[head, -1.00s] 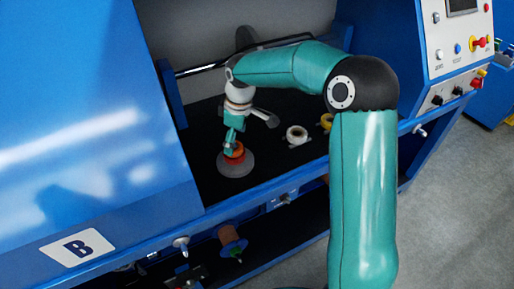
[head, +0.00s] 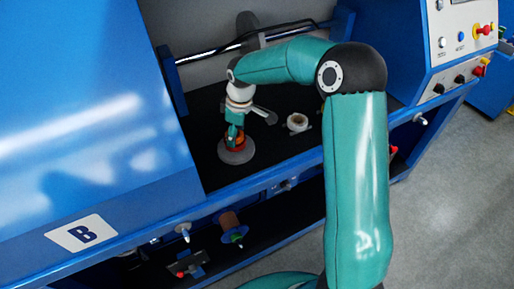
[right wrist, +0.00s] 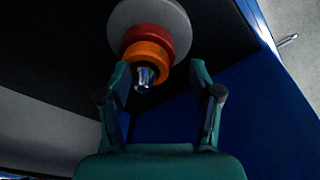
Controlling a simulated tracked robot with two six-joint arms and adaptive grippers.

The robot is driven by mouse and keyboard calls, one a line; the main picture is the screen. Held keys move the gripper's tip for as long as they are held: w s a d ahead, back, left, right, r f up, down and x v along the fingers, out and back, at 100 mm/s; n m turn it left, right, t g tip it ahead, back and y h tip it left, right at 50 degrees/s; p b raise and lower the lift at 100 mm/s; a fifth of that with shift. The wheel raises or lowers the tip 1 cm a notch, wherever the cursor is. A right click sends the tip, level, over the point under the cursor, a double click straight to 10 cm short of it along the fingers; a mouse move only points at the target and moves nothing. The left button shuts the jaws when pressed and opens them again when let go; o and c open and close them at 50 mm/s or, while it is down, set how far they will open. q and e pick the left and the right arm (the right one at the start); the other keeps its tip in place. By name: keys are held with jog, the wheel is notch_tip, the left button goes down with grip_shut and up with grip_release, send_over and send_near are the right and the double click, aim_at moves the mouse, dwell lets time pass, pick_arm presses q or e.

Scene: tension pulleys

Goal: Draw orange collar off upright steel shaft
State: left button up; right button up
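The orange collar (right wrist: 147,53) sits around the upright steel shaft (right wrist: 145,77), whose bright tip stands out past it. Behind the collar are a red ring (right wrist: 160,30) and a wide grey disc (right wrist: 122,22). My right gripper (right wrist: 161,72) is open in the right wrist view, with its left finger close by the collar's edge and its right finger clear of it. In the head view the right gripper (head: 235,140) hangs over the collar and partly hides it; the grey disc (head: 236,157) shows below. Contact with the collar cannot be told. My left gripper is not in view.
A steel bar (head: 205,50) crosses behind. The blue cabinet's front ledge (head: 215,201) and panel (head: 90,100) bound the space. A brown spool (head: 230,222) is below.

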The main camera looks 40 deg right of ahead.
jog(key=shift+s+a+f, duration=0.15)
jog(key=shift+s+a, duration=0.1)
jog(key=shift+a, duration=0.2)
jog(key=shift+c, duration=0.6)
jog(key=shift+o, duration=0.4)
jog(key=shift+a, duration=0.1)
jog(key=o, duration=1)
jog(key=shift+o, duration=0.5)
jog(key=shift+w+d, duration=0.1)
jog(key=shift+d, duration=0.1)
